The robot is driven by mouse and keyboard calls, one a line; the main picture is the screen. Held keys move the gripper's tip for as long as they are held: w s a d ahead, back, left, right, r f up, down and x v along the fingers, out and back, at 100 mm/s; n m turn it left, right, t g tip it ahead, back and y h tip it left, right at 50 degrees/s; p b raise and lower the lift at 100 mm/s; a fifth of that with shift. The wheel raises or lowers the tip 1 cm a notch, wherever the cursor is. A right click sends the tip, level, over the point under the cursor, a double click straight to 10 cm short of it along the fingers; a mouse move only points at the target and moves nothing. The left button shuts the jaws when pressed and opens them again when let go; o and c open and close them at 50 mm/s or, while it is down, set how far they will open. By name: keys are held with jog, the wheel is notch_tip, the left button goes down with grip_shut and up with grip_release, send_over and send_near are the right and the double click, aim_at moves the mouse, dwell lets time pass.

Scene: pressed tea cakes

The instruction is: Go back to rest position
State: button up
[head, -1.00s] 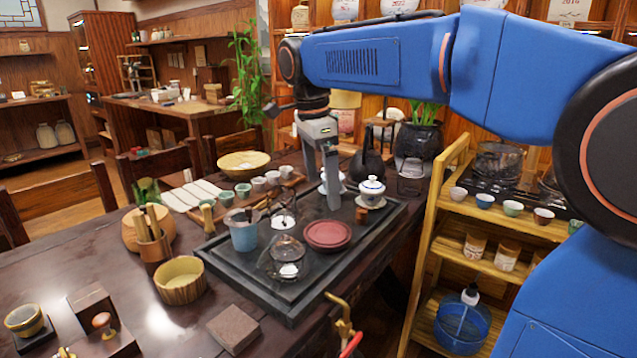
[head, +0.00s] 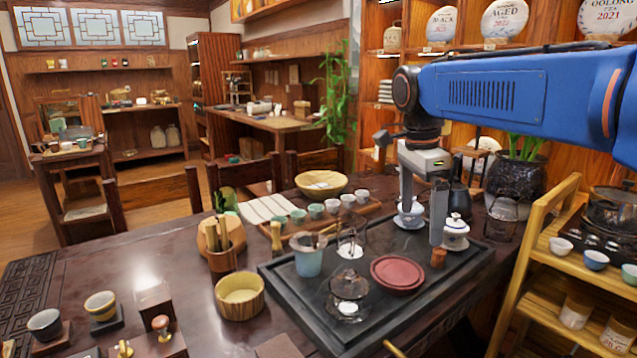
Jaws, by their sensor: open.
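My gripper (head: 423,208) hangs from my blue arm with its fingers pointing down over the right part of the black tea tray (head: 300,306). Its two fingers are spread apart and nothing shows between them. A white and blue lidded bowl (head: 455,236) stands just right of the right finger, and another white and blue piece (head: 408,217) is partly hidden behind the left finger. A dark red round dish (head: 397,272) lies on the tray in front of the gripper. I cannot tell whether the fingertips touch anything.
A light blue cup (head: 307,259) and a glass pot (head: 349,296) stand on the tray. Small cups (head: 332,206) line a wooden board behind. A wooden shelf rack (head: 540,262) stands close on the right. The dark table (head: 160,245) has bare room at left.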

jog(key=s+d+f+n+t, duration=0.2)
jog(key=s+d+f+n, duration=0.2)
jog(key=s+f+n, duration=0.4)
jog(key=s+d+f+n+t+y, duration=0.1)
jog(key=s+d+f+n+t, duration=0.1)
jog(key=s+f+n, duration=0.6)
jog(key=s+d+f, duration=0.1)
jog(key=s+f, duration=0.2)
jog(key=s, duration=0.3)
jog(key=shift+d+n+t, duration=0.3)
jog(key=shift+d, duration=0.1)
